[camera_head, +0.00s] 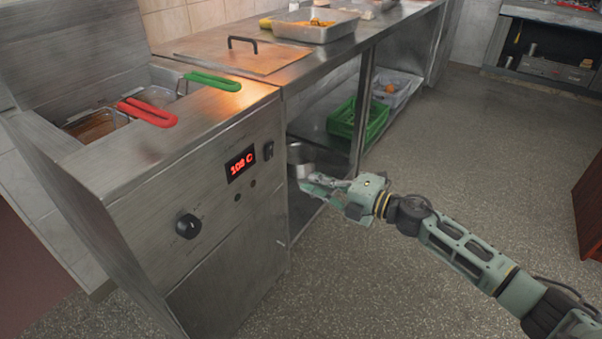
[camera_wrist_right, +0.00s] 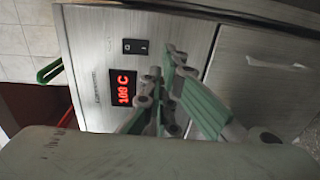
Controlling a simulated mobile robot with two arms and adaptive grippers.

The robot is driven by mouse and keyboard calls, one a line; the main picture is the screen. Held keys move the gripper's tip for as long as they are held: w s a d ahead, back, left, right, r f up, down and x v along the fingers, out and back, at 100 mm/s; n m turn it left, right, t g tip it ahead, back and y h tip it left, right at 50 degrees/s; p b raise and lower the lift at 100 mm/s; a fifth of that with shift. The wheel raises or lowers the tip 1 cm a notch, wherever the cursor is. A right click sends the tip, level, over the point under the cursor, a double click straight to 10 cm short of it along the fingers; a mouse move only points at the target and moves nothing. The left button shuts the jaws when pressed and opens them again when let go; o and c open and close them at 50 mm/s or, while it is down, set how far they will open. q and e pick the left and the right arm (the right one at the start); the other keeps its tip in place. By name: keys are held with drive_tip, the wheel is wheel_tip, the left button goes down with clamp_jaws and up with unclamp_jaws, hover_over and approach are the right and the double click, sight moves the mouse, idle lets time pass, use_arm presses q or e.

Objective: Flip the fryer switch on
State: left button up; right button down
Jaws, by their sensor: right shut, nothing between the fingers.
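The fryer (camera_head: 150,190) stands at the left with a steel front panel. Its black rocker switch (camera_head: 268,150) sits right of the lit red display (camera_head: 240,164), which reads about 102 C. A black knob (camera_head: 187,226) is lower left on the panel. My right gripper (camera_head: 305,184) is shut and empty, in front of the panel's right edge, below and right of the switch, apart from it. In the right wrist view the switch (camera_wrist_right: 135,46) shows beyond the fingers (camera_wrist_right: 170,88), beside the display (camera_wrist_right: 123,87). My left gripper is not in view.
Fryer baskets with a red handle (camera_head: 147,112) and a green handle (camera_head: 214,81) are on top. A steel counter (camera_head: 340,45) runs beyond the fryer, with a green crate (camera_head: 357,121) on its lower shelf. The floor (camera_head: 420,150) at the right is clear.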

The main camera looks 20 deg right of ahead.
drive_tip(key=shift+v, duration=1.3)
drive_tip(key=shift+f, duration=0.2)
